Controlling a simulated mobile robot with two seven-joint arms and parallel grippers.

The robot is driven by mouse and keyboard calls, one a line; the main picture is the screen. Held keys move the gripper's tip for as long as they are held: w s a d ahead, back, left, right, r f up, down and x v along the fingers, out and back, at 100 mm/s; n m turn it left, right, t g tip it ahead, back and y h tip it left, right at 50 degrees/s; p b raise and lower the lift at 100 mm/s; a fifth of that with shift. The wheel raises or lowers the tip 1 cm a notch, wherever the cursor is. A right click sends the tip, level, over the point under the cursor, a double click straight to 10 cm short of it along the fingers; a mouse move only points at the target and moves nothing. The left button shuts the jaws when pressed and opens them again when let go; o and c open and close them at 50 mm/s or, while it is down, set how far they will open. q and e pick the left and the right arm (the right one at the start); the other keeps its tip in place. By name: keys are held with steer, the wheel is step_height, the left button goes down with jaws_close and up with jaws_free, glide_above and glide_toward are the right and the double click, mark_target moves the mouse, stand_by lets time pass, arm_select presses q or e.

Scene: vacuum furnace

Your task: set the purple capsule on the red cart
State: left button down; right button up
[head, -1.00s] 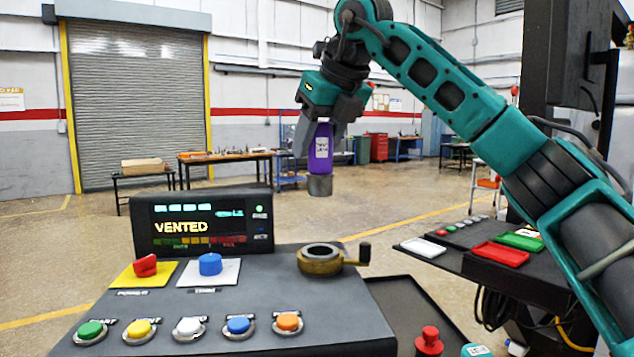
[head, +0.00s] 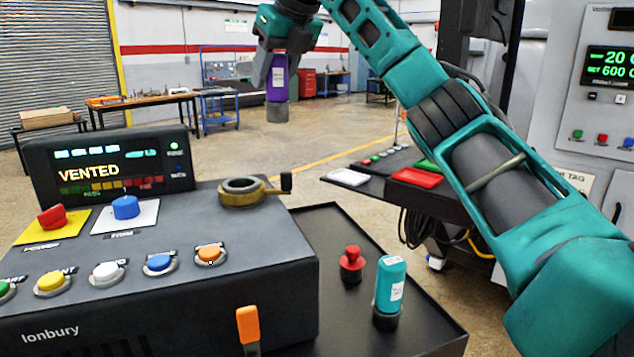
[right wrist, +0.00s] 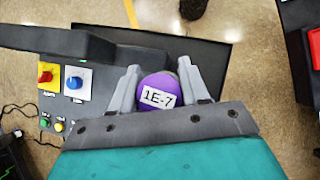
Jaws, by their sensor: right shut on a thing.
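The purple capsule (head: 277,85) has a white label and a grey lower end. My right gripper (head: 279,68) is shut on its upper part and holds it upright in the air, beyond the control console. In the right wrist view, the capsule's rounded purple top (right wrist: 152,84) with a "1E-7" label sits between the two fingers of my right gripper (right wrist: 158,74). A red cabinet-like thing (head: 306,82) stands far back by the wall; I cannot tell if it is the red cart. My left gripper is not in view.
The console (head: 230,290) has buttons, a "VENTED" screen and a brass ring (head: 248,198) with a crank. A black tray (head: 335,225) beside it holds a teal capsule (head: 391,282) and a red-topped piece (head: 351,262). A dark shelf with red tray (head: 417,177) is right. Open floor lies beyond.

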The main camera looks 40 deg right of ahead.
steer(key=s+d+f+m+h, duration=0.1)
steer(key=d+f+m+h, duration=0.1)
steer(key=d+f, duration=0.6)
steer(key=shift+d+f+b, duration=0.2)
steer(key=shift+f+b, duration=0.45)
steer(key=shift+f, duration=2.4)
steer(key=shift+d+f+b, duration=0.25)
steer(key=shift+f+b, duration=0.45)
steer(key=shift+f, duration=2.4)
steer(key=shift+d+f+b, duration=0.2)
steer(key=shift+f+b, duration=0.45)
steer(key=shift+f, duration=2.4)
steer(key=shift+f, duration=0.1)
steer(key=o, duration=1.3)
steer(key=shift+c, duration=0.2)
steer(key=shift+s+r, duration=0.15)
steer(key=shift+r, duration=0.25)
steer(key=v, duration=1.1)
